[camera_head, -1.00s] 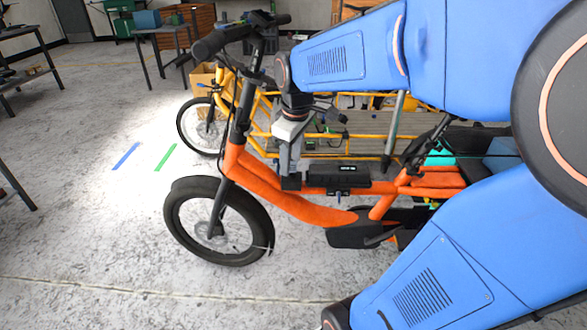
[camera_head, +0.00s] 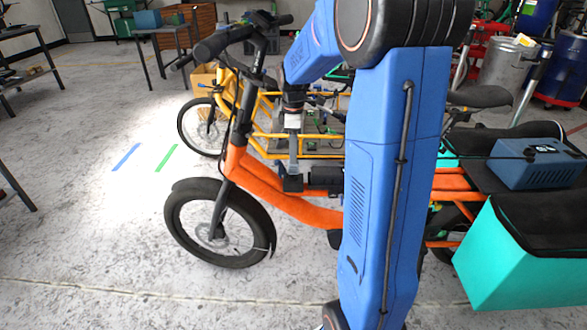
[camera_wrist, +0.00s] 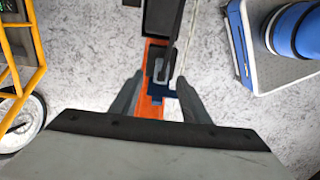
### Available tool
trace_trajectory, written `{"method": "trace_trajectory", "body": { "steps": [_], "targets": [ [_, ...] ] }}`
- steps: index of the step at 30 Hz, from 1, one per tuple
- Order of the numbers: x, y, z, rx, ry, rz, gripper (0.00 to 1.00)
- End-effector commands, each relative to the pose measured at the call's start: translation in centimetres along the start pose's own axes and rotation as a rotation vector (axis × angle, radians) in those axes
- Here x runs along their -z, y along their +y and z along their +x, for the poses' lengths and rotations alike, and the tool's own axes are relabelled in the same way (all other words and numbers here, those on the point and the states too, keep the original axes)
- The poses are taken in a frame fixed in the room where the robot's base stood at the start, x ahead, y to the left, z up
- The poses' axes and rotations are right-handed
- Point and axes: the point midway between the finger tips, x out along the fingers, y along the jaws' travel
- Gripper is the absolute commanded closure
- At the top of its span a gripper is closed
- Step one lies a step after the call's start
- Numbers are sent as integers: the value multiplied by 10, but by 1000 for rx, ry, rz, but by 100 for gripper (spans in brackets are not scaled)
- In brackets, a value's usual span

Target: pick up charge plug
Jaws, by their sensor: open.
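My gripper (camera_head: 292,183) points down over the orange bike's frame tube, by the front end of the black battery (camera_head: 325,174). My arm hides much of the battery in the head view.
The orange cargo bike (camera_head: 290,204) stands across the middle, with a yellow cargo bike (camera_head: 268,145) behind it. A blue box (camera_head: 535,163) with a cable sits on the rear rack above a teal pannier (camera_head: 510,255).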

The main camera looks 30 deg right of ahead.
Motion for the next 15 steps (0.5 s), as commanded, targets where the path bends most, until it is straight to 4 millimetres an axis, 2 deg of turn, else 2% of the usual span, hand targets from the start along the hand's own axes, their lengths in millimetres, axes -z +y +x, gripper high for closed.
{"method": "trace_trajectory", "body": {
  "steps": [10, 15],
  "targets": [
    [0, -3, 42, 2, -1, 1, 58],
    [0, -2, 54, 1, 0, 1, 58]
  ]
}}
